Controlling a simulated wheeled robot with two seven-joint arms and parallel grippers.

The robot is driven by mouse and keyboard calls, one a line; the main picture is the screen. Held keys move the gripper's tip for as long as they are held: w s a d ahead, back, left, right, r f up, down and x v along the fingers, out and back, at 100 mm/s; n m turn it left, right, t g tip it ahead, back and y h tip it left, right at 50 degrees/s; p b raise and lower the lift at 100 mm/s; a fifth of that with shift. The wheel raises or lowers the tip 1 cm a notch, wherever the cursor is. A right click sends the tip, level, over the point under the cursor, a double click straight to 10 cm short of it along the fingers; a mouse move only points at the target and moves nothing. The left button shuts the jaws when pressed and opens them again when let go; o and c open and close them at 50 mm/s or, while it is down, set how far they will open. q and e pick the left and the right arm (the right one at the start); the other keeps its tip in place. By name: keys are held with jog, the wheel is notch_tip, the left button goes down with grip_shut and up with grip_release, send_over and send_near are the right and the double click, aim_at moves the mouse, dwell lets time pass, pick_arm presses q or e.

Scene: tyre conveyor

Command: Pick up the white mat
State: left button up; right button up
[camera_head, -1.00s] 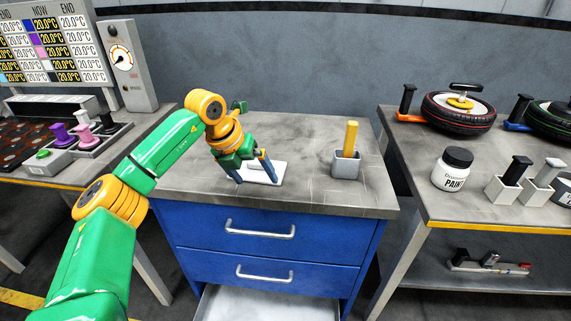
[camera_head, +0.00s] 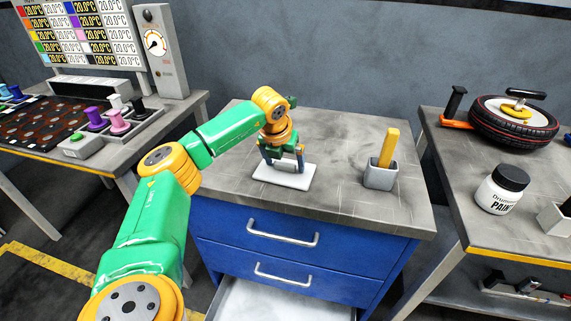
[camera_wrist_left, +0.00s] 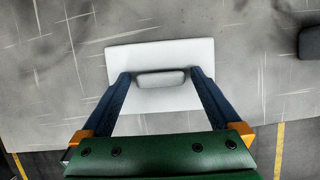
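The white mat (camera_head: 284,178) lies flat on the grey top of the blue drawer cabinet. It has a raised grey-white handle block (camera_wrist_left: 160,79) on its upper face, seen in the wrist view. My left gripper (camera_head: 283,165) points down at the mat, with its two blue fingers apart. In the wrist view the left gripper (camera_wrist_left: 160,76) has one fingertip on each side of the handle, with a visible gap at both sides. Whether the fingertips touch the mat cannot be told. My right gripper is not in view.
A grey cup with a yellow stick (camera_head: 381,174) stands on the cabinet to the right of the mat. A paint jar (camera_head: 501,190) and a tyre (camera_head: 513,121) are on the right table. Spools (camera_head: 118,121) and a gauge box (camera_head: 160,50) are on the left table.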

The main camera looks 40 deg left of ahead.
pick_arm(q)
jog(key=shift+s+r, duration=0.15)
jog(key=c, duration=1.1)
